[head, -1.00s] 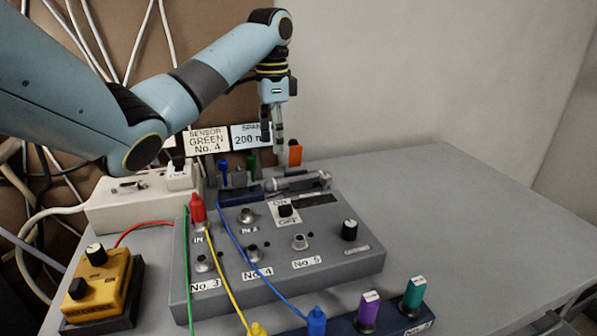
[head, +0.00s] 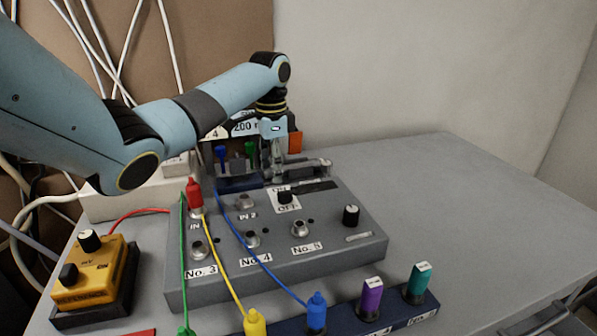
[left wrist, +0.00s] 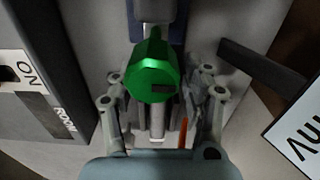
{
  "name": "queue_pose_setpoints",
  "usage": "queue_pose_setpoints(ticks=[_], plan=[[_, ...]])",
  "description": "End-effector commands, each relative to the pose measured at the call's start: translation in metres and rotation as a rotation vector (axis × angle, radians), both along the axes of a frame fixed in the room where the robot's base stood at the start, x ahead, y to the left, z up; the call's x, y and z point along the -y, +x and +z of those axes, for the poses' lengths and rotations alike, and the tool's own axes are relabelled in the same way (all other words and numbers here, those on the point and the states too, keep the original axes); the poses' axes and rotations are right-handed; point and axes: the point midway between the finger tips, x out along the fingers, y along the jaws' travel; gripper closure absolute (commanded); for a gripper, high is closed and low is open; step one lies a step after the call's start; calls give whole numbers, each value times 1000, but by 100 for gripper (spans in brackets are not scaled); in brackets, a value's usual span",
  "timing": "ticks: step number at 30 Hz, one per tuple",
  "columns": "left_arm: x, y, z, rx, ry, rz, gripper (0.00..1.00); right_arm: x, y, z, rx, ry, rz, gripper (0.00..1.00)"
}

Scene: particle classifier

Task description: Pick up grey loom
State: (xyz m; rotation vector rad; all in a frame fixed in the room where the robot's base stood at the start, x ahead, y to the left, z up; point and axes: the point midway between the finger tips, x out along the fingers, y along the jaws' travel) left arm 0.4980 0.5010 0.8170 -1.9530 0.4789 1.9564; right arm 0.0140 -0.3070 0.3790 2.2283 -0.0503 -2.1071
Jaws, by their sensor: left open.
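A small grey plug (head: 238,164), likely the grey loom, stands between a blue plug (head: 222,155) and a green plug (head: 250,151) in the dark blue rack behind the grey panel. My left gripper (head: 274,172) is open and low, just right of the green plug. In the left wrist view the fingers (left wrist: 162,95) spread to either side of the green plug (left wrist: 153,70), which sits nearer the top. A grey part (left wrist: 157,12), perhaps the grey plug, shows beyond it at the top edge. No plug is seen gripped. My right gripper is out of view.
The grey panel (head: 330,260) with knobs and cables stands in front of the rack. An orange tab (head: 295,142) and a metal fixture (head: 312,166) are close to the gripper's right. A label card (head: 246,127) stands behind. The grey table (head: 460,210) is clear at right.

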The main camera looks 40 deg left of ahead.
Motion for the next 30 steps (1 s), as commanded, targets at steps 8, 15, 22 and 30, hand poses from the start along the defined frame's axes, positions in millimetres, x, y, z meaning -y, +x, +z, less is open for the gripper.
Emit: queue_pose_setpoints(ticks=[8, 15, 22, 30], plan=[[0, 0, 1, 0, 1, 0, 64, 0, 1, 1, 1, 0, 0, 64], [0, 0, 1, 0, 1, 0, 96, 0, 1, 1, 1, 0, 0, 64], [0, 0, 2, 2, 1, 0, 100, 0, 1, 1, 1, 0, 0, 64], [-1, 1, 17, 4, 3, 1, 100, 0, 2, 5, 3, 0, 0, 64]])
